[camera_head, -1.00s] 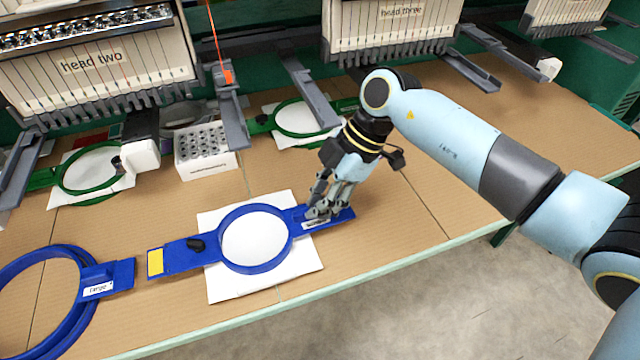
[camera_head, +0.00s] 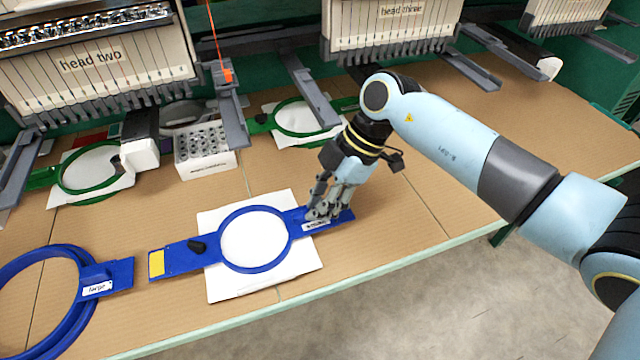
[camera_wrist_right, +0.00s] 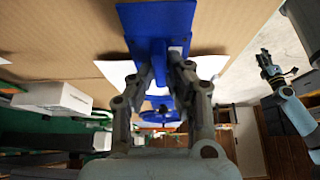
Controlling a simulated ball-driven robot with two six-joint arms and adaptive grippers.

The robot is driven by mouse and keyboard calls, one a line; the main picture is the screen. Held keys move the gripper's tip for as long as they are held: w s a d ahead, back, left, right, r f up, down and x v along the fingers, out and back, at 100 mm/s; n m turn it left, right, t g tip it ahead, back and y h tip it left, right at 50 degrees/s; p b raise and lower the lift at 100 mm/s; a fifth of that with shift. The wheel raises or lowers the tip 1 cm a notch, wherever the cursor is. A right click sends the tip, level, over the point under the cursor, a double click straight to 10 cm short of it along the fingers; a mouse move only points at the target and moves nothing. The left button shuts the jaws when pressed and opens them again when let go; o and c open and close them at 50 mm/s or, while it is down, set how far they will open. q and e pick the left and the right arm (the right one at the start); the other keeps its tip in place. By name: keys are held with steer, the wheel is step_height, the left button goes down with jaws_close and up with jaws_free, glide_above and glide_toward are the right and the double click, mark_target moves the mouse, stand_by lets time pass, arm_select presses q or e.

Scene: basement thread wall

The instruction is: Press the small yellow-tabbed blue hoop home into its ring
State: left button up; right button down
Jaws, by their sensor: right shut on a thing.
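The blue hoop (camera_head: 289,246) lies flat on a white cloth (camera_head: 308,277) on the table. Its left arm ends in a yellow tab (camera_head: 156,263) and carries a black knob (camera_head: 197,246). White cloth shows inside the hoop; I cannot tell its inner and outer rings apart. My right gripper (camera_head: 318,213) is shut on the blue hoop at its labelled right arm, partly hiding the label. In the right wrist view the fingers (camera_wrist_right: 160,85) close around a blue upright part of that arm. My left gripper (camera_wrist_right: 268,66) shows small in the right wrist view, its jaws unclear.
A larger blue hoop (camera_head: 88,303) labelled "large" lies at the front left. Green hoops (camera_head: 61,180) with white cloth sit under the machine heads behind. A white box (camera_head: 235,165) of bobbins stands at the back. The cardboard-coloured table is clear right of my gripper.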

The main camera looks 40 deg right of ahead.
steer(key=c, duration=1.2)
jaws_free()
steer(key=v, duration=1.2)
steer(key=shift+s+a, duration=0.1)
